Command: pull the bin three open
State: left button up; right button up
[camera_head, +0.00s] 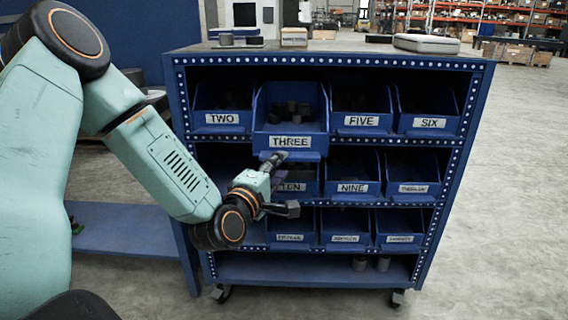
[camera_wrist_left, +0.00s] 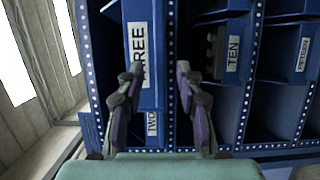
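Bin three (camera_head: 290,120) is a blue open-topped bin with a white THREE label, holding dark pieces, in the top row of the blue rack. It sticks out further forward than its neighbours. My left gripper (camera_head: 283,183) is just below its front, with its fingers spread apart and nothing held between them. In the left wrist view the picture is turned sideways; bin three (camera_wrist_left: 145,85) lies ahead of the open left gripper (camera_wrist_left: 160,72), and one fingertip overlaps its label. Whether that finger touches the bin I cannot tell. My right gripper is not in view.
The blue wheeled rack (camera_head: 470,110) holds several other bins, with bin two (camera_head: 222,119) to the left and bin five (camera_head: 362,122) to the right. Bin ten (camera_head: 306,187) is behind my left gripper. A pale case (camera_head: 426,43) lies on top. Open floor is on the right.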

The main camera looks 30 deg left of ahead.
pick_arm(q)
jog(key=shift+s+d, duration=0.2)
jog(key=shift+s, duration=0.75)
jog(key=shift+s+d, duration=0.15)
jog(key=shift+s, duration=0.75)
jog(key=s+d+f+m+g+h+p, duration=0.1)
jog(key=s+d+f+m+g, duration=0.2)
jog(key=f+m, duration=0.15)
jog(key=s+d+f+m+g+h, duration=0.2)
jog(key=d+f+m+g, duration=0.15)
jog(key=f, duration=0.25)
jog(key=s+d+f+m+g+h+p, duration=0.1)
jog(key=s+d+f+m+g, duration=0.1)
jog(key=s+f+m, duration=0.3)
jog(key=s+d+f+m+g+p, duration=0.1)
jog(key=s+f+m+g, duration=0.1)
jog(key=s, duration=0.5)
jog(key=s+d+f+m+g+p, duration=0.2)
jog(key=s+f+g, duration=0.2)
jog(key=s, duration=0.4)
jog(key=s+d+f+m+g+y+p, duration=0.1)
jog(key=s+f+m+g, duration=0.1)
jog(key=s+f, duration=0.3)
jog(key=shift+s+d+f+g, duration=0.25)
jog(key=shift+s+g, duration=0.4)
jog(key=shift+s, duration=0.5)
jog(key=shift+s+a, duration=0.1)
jog(key=shift+a, duration=0.05)
